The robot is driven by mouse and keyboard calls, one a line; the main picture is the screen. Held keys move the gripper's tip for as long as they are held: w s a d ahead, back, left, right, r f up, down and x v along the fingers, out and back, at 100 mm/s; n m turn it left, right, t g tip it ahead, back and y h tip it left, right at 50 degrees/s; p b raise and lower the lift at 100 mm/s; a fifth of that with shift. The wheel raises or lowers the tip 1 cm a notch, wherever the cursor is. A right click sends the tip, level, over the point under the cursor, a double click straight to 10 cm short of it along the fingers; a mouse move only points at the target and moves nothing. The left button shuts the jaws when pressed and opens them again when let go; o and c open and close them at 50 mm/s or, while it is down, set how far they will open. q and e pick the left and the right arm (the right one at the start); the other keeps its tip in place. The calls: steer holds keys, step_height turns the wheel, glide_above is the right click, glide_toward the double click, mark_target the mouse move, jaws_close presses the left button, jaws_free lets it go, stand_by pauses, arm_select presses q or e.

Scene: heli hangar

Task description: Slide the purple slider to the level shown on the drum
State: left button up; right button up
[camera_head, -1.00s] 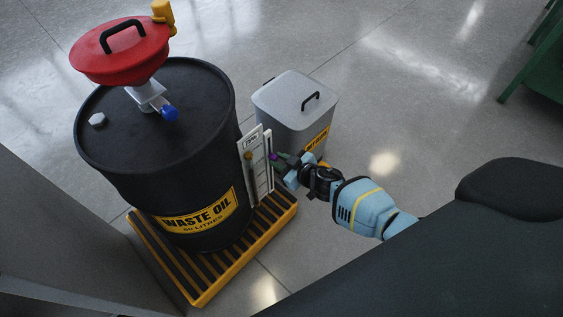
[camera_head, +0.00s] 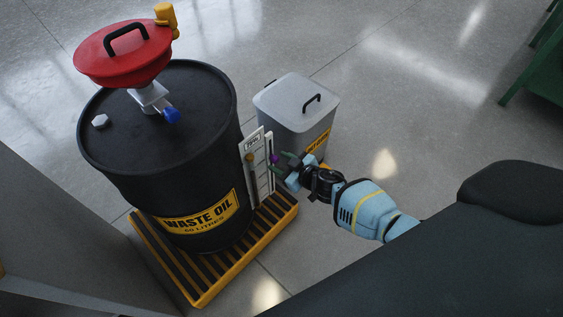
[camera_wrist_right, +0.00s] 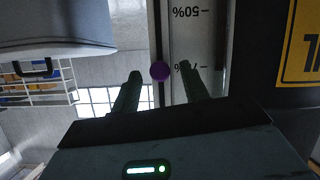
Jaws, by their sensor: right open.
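The black waste oil drum (camera_head: 150,135) stands at the left with a white level scale (camera_head: 256,168) upright on its right side. The purple slider (camera_head: 275,158) is a small round knob on the right edge of the scale, near its upper part. My right gripper (camera_head: 283,163) is open just right of the slider. In the right wrist view the slider (camera_wrist_right: 159,71) lies between the spread fingers (camera_wrist_right: 158,82), near their tips, with the scale upside down behind it. A 50% mark shows there; the mark by the slider is partly hidden by a finger. My left gripper is out of view.
The drum stands on a yellow pallet with dark slats (camera_head: 218,268). A red funnel lid (camera_head: 123,50) sits on top of the drum. A grey bin with a lid (camera_head: 297,105) stands behind my right gripper. Open floor (camera_head: 400,110) lies to the right.

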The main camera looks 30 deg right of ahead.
steer(key=p+v, duration=0.3)
steer(key=v, duration=0.4)
steer(key=shift+s, duration=0.3)
steer(key=shift+d+r, duration=0.1)
steer(key=shift+d, duration=0.05)
